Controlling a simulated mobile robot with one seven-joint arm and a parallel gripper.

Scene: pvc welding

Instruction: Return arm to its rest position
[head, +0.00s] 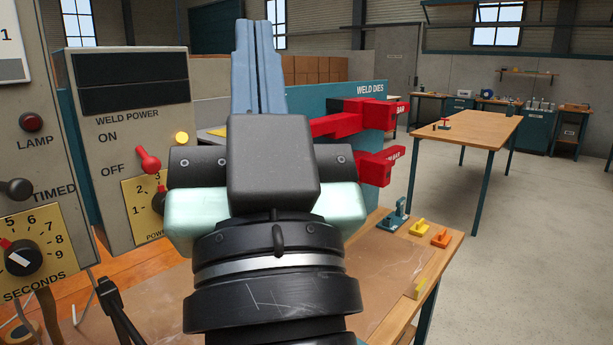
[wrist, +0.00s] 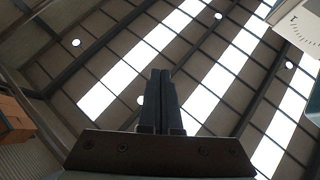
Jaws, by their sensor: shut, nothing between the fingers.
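My gripper (head: 261,65) stands in the middle of the head view, its blue-grey fingers pointing up and pressed together. The black wrist and pale green housing sit below the fingers. In the wrist view my gripper (wrist: 160,90) shows two dark fingers side by side, shut and empty, aimed at the ceiling. The arm hides part of the bench and of the weld press behind it.
A weld power panel (head: 133,130) with a red switch stands close at left, beside a timer panel (head: 35,150). Red bars (head: 350,117) project at right of the gripper. The wooden bench (head: 390,270) holds small coloured parts. Open floor (head: 540,230) lies right, before another table (head: 465,130).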

